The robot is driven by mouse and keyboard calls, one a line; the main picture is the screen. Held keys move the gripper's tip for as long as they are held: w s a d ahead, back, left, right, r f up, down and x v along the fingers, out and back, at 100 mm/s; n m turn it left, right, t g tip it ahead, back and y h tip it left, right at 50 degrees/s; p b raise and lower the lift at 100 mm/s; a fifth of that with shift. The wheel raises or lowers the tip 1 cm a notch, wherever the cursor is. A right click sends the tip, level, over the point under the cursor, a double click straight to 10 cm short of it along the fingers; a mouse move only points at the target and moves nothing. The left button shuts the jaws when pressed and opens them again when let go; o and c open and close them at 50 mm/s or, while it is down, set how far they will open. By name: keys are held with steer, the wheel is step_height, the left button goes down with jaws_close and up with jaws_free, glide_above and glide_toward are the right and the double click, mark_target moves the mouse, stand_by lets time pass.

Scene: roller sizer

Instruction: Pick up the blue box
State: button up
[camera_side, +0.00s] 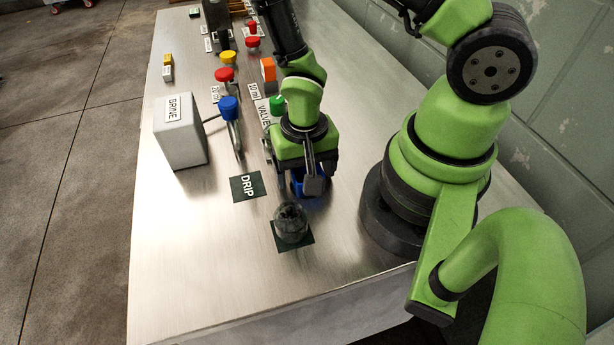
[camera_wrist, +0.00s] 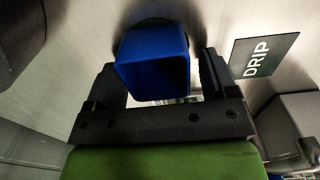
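The blue box (camera_wrist: 152,50) is a small open-topped, hollow container in the wrist view, lying between the two black fingers of my gripper (camera_wrist: 163,80). A narrow gap shows between the box and the right finger. The left finger is close to the box's left side, and I cannot tell whether it touches. In the side view my gripper (camera_side: 300,178) is low over the table and pointing down. Only slivers of the blue box (camera_side: 296,186) show there, as a finger covers most of it.
A dark DRIP label (camera_side: 247,186) and a clear round glass vessel (camera_side: 290,222) on a dark pad are close by. Red, yellow, blue and green knobs line the metal table (camera_side: 180,270) behind. The front left is clear.

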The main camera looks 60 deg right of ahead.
steer(key=c, duration=0.8)
steer(key=shift+r, duration=0.1)
steer(key=shift+c, duration=0.2)
